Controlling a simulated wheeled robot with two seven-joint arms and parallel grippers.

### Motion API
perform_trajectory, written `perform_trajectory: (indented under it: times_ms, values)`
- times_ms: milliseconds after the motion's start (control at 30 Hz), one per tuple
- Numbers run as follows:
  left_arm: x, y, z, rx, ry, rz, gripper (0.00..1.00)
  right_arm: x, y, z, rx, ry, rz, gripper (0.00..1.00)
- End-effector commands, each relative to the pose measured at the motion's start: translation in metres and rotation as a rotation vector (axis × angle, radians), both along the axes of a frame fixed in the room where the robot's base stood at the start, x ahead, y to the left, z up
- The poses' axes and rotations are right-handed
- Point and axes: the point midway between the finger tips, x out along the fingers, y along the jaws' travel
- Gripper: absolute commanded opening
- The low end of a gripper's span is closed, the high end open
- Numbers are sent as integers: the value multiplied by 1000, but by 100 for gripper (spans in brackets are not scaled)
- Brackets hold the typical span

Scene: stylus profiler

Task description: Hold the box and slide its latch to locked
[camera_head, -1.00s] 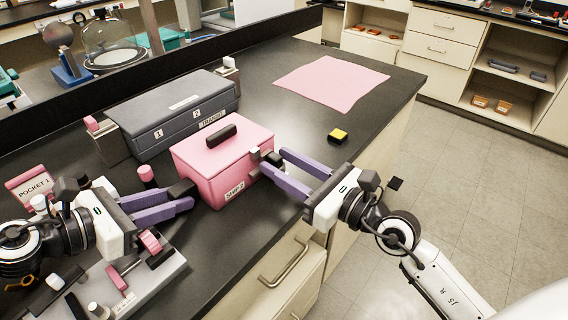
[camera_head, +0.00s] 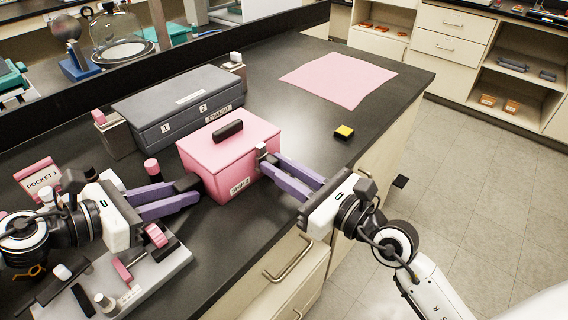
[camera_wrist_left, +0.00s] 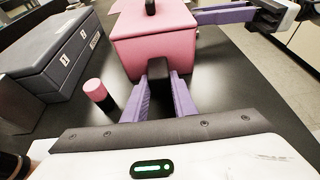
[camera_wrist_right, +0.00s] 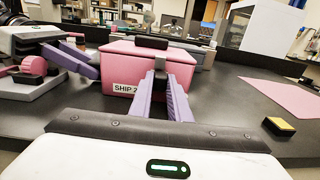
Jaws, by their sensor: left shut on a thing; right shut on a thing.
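The pink box (camera_head: 228,150) with a black top handle (camera_head: 227,131) and a SHIP 2 label stands upright on the dark bench. My left gripper (camera_head: 190,186) is shut on a black lug (camera_wrist_left: 157,67) at the box's left side. My right gripper (camera_head: 268,163) is shut on the small grey latch (camera_head: 262,149) at the box's right side. The right wrist view also shows the latch (camera_wrist_right: 160,66) between the fingertips. The fingers hide much of the latch, and I cannot read its position.
A grey case (camera_head: 180,108) stands behind the box. A pink-capped post (camera_head: 152,168) stands close to my left gripper. A yellow-topped block (camera_head: 344,132) and a pink mat (camera_head: 338,80) lie to the right. A fixture plate (camera_head: 150,275) is at the front left.

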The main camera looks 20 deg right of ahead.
Motion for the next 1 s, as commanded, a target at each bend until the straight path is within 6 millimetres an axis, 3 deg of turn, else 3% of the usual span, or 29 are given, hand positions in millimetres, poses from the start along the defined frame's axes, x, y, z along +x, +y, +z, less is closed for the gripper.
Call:
perform_trajectory:
  times_ms: [133,167,267,667,1000]
  values:
    - [1,-1,1,-2,-2,2,0,-2,4,0,2,2,11,0]
    - [1,-1,1,-2,-2,2,0,-2,5,0,2,2,12,20]
    - [1,-1,1,-2,-2,2,0,-2,4,0,2,2,11,36]
    - [1,-1,1,-2,-2,1,0,-7,-1,0,-1,2,6,36]
    - [1,-1,1,-2,-2,1,0,-62,-25,-2,-6,7,11,36]
